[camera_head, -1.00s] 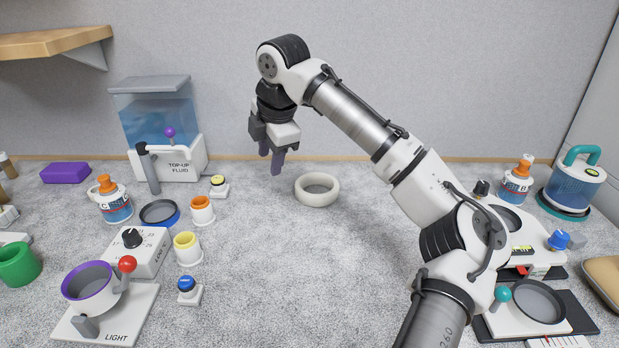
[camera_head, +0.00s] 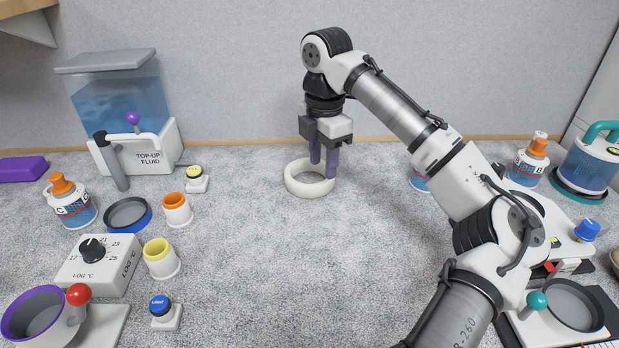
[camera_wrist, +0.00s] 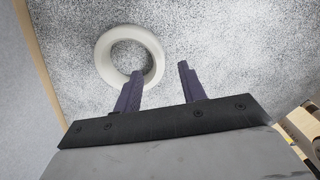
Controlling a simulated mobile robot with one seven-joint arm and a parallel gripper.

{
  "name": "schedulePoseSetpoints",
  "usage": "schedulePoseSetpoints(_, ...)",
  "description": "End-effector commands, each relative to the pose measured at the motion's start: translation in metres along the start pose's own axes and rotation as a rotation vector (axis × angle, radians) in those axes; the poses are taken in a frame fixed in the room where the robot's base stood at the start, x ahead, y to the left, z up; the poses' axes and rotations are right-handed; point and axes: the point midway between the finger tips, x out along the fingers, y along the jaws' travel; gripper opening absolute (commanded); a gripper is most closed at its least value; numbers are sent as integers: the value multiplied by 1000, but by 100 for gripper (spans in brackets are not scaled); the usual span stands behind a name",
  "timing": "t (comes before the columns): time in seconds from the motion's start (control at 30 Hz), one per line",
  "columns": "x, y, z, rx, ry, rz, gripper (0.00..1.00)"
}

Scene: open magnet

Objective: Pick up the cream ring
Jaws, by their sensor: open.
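The cream ring (camera_head: 308,191) is a thick pale ring lying flat on the grey speckled surface near the back wall. My gripper (camera_head: 323,172) points down at the ring's right side, with its two purple fingers apart and nothing gripped. In the wrist view the ring (camera_wrist: 103,58) lies at the upper left. There, my gripper (camera_wrist: 160,70) has its left finger overlapping the ring's lower edge. Its right finger is clear of the ring, and the ring's right rim shows between them. I cannot tell whether the fingertips are above the rim or level with it.
At left stand the top-up fluid tank (camera_head: 116,110), bottle C (camera_head: 72,208), an orange-rimmed cup (camera_head: 177,212) and a yellow-rimmed cup (camera_head: 162,262). At right a bottle (camera_head: 530,168) and a machine stand beyond my arm. The surface in front of the ring is clear.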

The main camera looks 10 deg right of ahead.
Motion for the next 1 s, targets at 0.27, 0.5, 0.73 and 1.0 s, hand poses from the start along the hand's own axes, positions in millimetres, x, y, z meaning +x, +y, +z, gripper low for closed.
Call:
schedulePoseSetpoints(0.27,24,0,1,2,-2,-2,41)
schedulePoseSetpoints(0.5,54,2,1,2,-1,0,41)
schedulePoseSetpoints(0.73,57,2,0,1,-1,2,41)
schedulePoseSetpoints(1.0,57,2,0,1,-1,2,10)
